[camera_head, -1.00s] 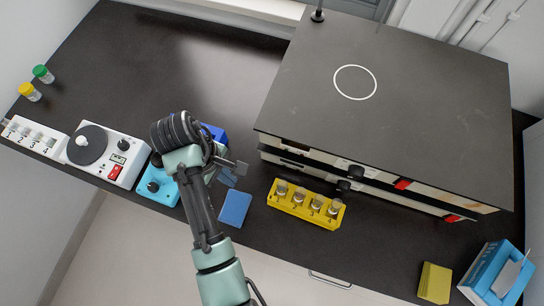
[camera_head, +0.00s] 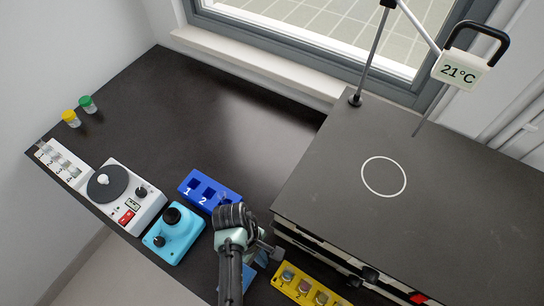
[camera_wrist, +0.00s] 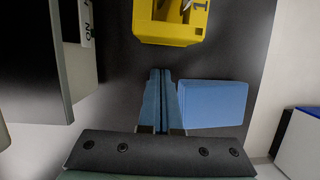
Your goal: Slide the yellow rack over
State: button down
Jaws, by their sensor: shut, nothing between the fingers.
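The yellow rack (camera_head: 283,280) stands on the dark bench at the bottom of the head view, partly cut off by the frame edge. It holds several small vials. In the wrist view its end, marked 1, shows at the top (camera_wrist: 165,34). My gripper (camera_wrist: 160,73) is shut and empty, with its fingertips pointing at that end across a small gap of bench. In the head view my arm comes up from below, left of the rack, and the fingertips are hard to make out.
A flat blue block (camera_wrist: 212,103) lies right beside my fingers in the wrist view. A blue rack (camera_head: 207,190), a light-blue device (camera_head: 172,237) and a white device with a disc (camera_head: 128,197) stand left. The large dark-topped unit (camera_head: 350,215) stands right, close behind the yellow rack.

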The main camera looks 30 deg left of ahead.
jog(key=shift+s+d+r+p, duration=0.15)
jog(key=shift+d+p, duration=0.25)
jog(key=shift+d, duration=1.05)
jog(key=d+p, duration=0.2)
jog(key=d, duration=0.5)
jog(key=s+d+p, duration=0.1)
jog(key=d+p, duration=0.1)
jog(key=d, duration=0.5)
jog(key=d+p, duration=0.2)
jog(key=d, duration=0.5)
jog(key=shift+s, duration=0.4)
jog(key=shift+a, duration=0.3)
